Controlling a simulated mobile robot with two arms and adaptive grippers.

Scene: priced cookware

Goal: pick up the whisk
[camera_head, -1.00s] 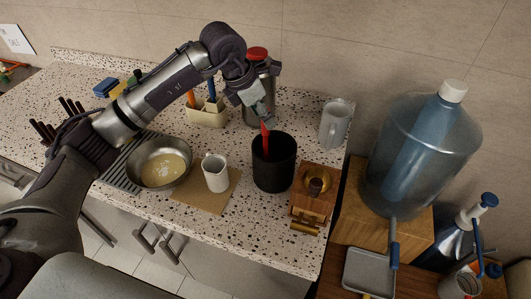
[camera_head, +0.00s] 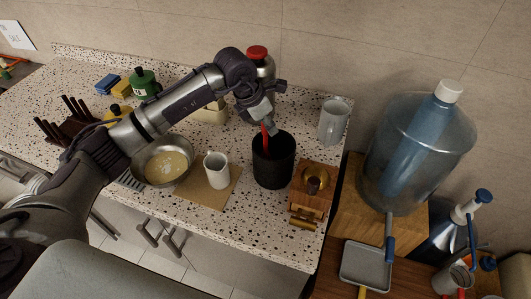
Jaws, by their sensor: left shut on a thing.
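The whisk shows only as a red handle (camera_head: 265,138) standing slightly tilted in a black cylindrical holder (camera_head: 274,168) on the counter. Its lower end is hidden inside the holder, so its head cannot be seen. My left gripper (camera_head: 264,122) comes down from above and is shut on the top of the red handle, just over the holder's rim. My right gripper is not in view.
A white mug (camera_head: 216,172) on a brown board and a pan (camera_head: 163,163) stand left of the holder. A wooden grinder (camera_head: 313,188) and a glass pitcher (camera_head: 333,122) are at its right. A red-topped canister (camera_head: 258,54) is partly hidden behind my arm.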

